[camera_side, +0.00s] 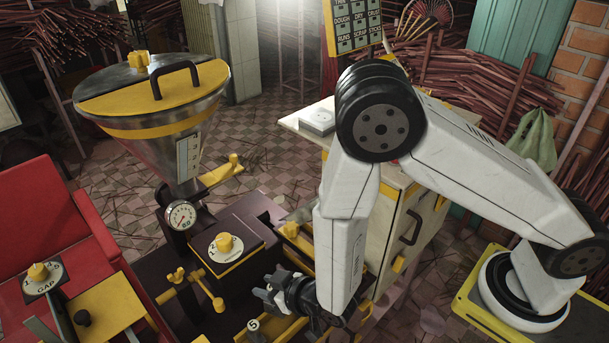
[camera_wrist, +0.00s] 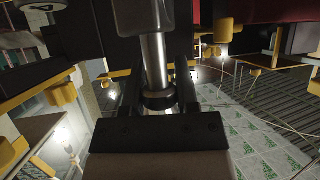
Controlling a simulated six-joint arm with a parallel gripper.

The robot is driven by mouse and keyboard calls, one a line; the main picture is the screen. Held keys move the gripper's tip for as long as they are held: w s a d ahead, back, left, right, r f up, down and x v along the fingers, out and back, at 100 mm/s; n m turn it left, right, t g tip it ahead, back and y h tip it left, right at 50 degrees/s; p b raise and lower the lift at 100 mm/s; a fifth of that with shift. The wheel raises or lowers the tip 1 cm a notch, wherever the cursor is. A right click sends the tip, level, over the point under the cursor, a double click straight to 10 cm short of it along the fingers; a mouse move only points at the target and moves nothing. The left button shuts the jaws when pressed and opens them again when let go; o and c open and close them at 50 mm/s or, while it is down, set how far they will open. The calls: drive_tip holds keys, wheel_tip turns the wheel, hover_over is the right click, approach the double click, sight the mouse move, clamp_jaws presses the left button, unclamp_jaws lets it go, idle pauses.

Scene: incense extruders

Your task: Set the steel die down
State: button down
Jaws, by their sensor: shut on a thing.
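My gripper (camera_side: 266,293) is low at the front of the dark machine in the side view, its fingers pointing left. In the wrist view, my gripper's two dark fingers (camera_wrist: 158,92) stand on either side of a shiny steel cylinder with a black collar, which I take to be the steel die (camera_wrist: 155,62). The gripper is shut on it. The die's far end runs up into or behind a darker round part at the top of the wrist view. I cannot make out the die in the side view, and cannot tell whether it touches anything below.
The dark machine block with a yellow knob (camera_side: 224,243) stands just behind my gripper. A yellow-lidded hopper (camera_side: 155,90) and a pressure gauge (camera_side: 181,215) rise to the left. A yellow-edged cabinet (camera_side: 395,235) is close on the right. A post marked 5 (camera_side: 254,325) is in front.

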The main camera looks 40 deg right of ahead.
sight(270, 305)
drive_tip(key=shift+f, duration=1.75)
drive_tip(key=shift+f, duration=1.75)
drive_tip(key=shift+f, duration=0.15)
drive_tip(key=shift+c, duration=1.8)
unclamp_jaws()
drive_tip(key=shift+s+r, duration=0.35)
drive_tip(key=shift+s, duration=0.05)
drive_tip(key=v, duration=1.1)
